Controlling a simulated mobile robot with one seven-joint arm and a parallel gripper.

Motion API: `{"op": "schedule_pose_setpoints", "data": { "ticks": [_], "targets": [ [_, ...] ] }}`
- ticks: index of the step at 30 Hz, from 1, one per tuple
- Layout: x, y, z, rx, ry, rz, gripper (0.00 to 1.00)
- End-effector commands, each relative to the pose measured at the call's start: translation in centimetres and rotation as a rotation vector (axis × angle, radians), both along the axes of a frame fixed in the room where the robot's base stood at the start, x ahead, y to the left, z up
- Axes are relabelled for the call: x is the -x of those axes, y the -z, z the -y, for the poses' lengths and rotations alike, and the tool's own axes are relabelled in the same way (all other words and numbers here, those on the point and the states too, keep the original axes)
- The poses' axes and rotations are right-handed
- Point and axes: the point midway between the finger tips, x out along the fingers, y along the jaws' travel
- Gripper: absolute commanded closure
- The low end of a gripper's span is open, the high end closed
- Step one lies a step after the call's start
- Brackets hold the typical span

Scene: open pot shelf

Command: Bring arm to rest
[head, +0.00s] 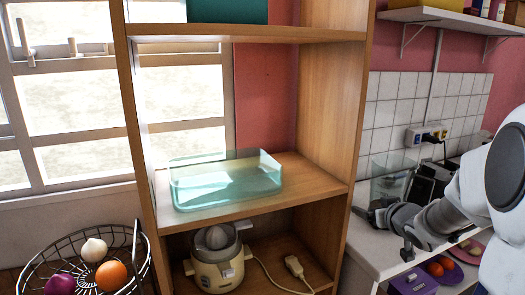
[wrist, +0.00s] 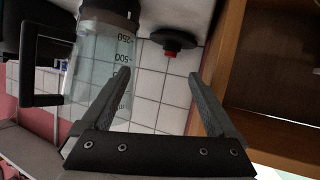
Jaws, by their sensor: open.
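My gripper (wrist: 160,74) is open and empty in the wrist view, with its two dark fingers spread apart. Only white tiles (wrist: 150,100) show between the fingertips. In the head view my arm reaches in from the right edge, and the gripper end is over the white counter (head: 360,262), to the right of the wooden shelf (head: 333,100). It is apart from the shelf there.
A translucent teal bin (head: 225,190) stands on the middle shelf board, with a juicer (head: 215,265) below. A clear measuring jug (wrist: 100,65) is close to my gripper. A wire basket (head: 138,265) holds produce.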

Motion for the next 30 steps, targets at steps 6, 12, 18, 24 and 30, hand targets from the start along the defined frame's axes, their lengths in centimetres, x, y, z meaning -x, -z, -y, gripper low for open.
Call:
{"op": "schedule_pose_setpoints", "data": {
  "ticks": [6, 12, 18, 24, 30],
  "targets": [
    [3.5, -3.6, -0.9, 0.072, 0.125, -0.065, 0.06],
    [9.0, -5.7, -2.6, 0.091, 0.226, -0.167, 0.06],
    [16.6, -6.0, -5.8, 0.059, 0.270, -0.319, 0.06],
    [24.4, -4.9, -9.9, -0.007, 0.229, -0.485, 0.06],
    [31.2, -3.4, -13.9, -0.068, 0.128, -0.630, 0.06]
  ]
}}
